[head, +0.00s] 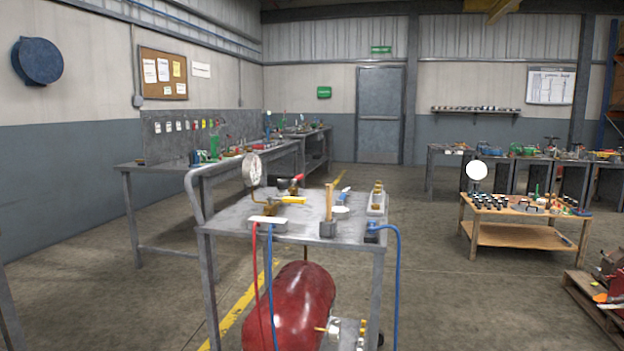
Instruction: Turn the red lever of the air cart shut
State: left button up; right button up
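The air cart stands in the middle of the head view, with a grey metal top (228,219) and a red tank (296,305) below. The small red lever (297,177) is at the far side of the top, on a dark fitting. It is too small to tell whether it is open or shut. A yellow lever (293,200) on a brass valve is nearer, pointing right. A round white gauge (252,170) stands upright left of both levers. Neither of my grippers is in view.
A wooden stick (329,203) stands in a grey holder on the cart. Red (257,290) and blue (398,270) hoses hang from it. A workbench (150,168) is behind left, a low wooden table (524,237) to the right. Floor between is clear.

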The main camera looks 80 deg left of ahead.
aim_at(298, 177)
jog(key=u, duration=2.95)
jog(key=i+l+z, duration=0.35)
jog(key=l, duration=0.2)
jog(key=i+l+z, duration=0.35)
jog(key=l, duration=0.15)
jog(key=i+l+z, duration=0.25)
jog(key=l+z, duration=0.15)
jog(key=i+l, duration=0.15)
jog(key=i, duration=0.2)
jog(key=i+l, duration=0.2)
jog(key=i, duration=0.15)
jog(key=i+l, duration=0.15)
jog(key=i, duration=0.2)
jog(key=i+j+u, duration=0.1)
jog(key=i+u, duration=0.15)
jog(key=i, duration=0.7)
jog(key=i+l+u, duration=0.1)
jog(key=i+u, duration=0.2)
jog(key=i, duration=0.7)
jog(key=i+u, duration=0.15)
jog(key=i, duration=0.6)
jog(key=i+l+u, duration=0.15)
jog(key=i, duration=0.65)
jog(key=i+j+u, duration=0.1)
jog(key=i+u, duration=0.15)
jog(key=u, duration=0.15)
jog(key=i+u, duration=0.45)
jog(key=u, duration=0.3)
jog(key=i+l+u, duration=0.2)
jog(key=u, duration=0.15)
